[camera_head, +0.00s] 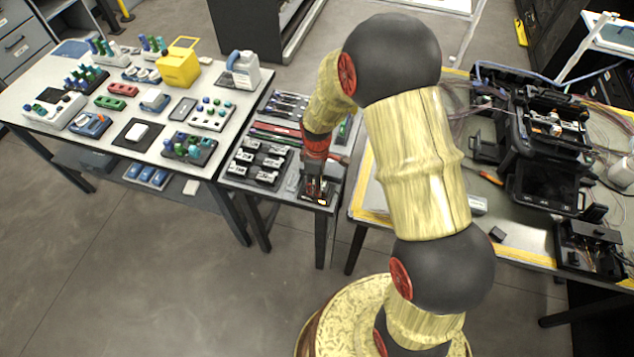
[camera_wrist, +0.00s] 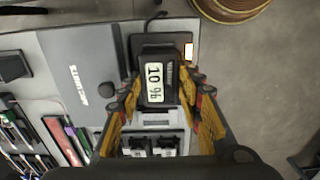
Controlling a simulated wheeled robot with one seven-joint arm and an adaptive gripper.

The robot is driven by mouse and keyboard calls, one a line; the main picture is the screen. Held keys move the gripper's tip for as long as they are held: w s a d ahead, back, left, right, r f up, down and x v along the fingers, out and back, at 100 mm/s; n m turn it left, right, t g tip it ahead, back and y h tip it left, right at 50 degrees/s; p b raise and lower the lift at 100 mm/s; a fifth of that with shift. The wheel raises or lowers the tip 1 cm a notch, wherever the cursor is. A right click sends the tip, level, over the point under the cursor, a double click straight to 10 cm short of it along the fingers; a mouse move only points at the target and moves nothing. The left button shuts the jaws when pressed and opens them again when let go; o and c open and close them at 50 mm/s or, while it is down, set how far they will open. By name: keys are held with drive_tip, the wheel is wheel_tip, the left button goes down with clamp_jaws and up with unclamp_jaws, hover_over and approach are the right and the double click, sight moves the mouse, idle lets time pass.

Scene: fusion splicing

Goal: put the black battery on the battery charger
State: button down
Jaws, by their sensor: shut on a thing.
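The black battery (camera_wrist: 157,72) with a pale label reading "10 96" is between the two fingers of my gripper (camera_wrist: 160,88) in the wrist view. The fingers are shut on its sides. A flat black unit (camera_wrist: 135,30), seemingly the battery charger, lies beyond and partly under the battery, with a small lit white and orange patch (camera_wrist: 188,51) at its right. The battery covers much of it, so I cannot tell whether they touch. In the head view, my gripper (camera_head: 317,186) is low over the charger (camera_head: 318,199) at the small table's front right corner; the battery is not clear there.
A grey box (camera_wrist: 80,68) lies left of the charger in the wrist view. Black items with white labels (camera_wrist: 152,146) sit close below the battery. In the head view, a white table (camera_head: 105,150) full of devices stands left and a splicer bench (camera_head: 525,237) stands right.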

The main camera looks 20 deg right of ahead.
drive_tip(key=c, duration=1.1)
unclamp_jaws()
drive_tip(key=shift+f, duration=0.1)
drive_tip(key=shift+c, duration=0.2)
drive_tip(key=shift+r, duration=0.5)
wheel_tip(320, 180, up, 11)
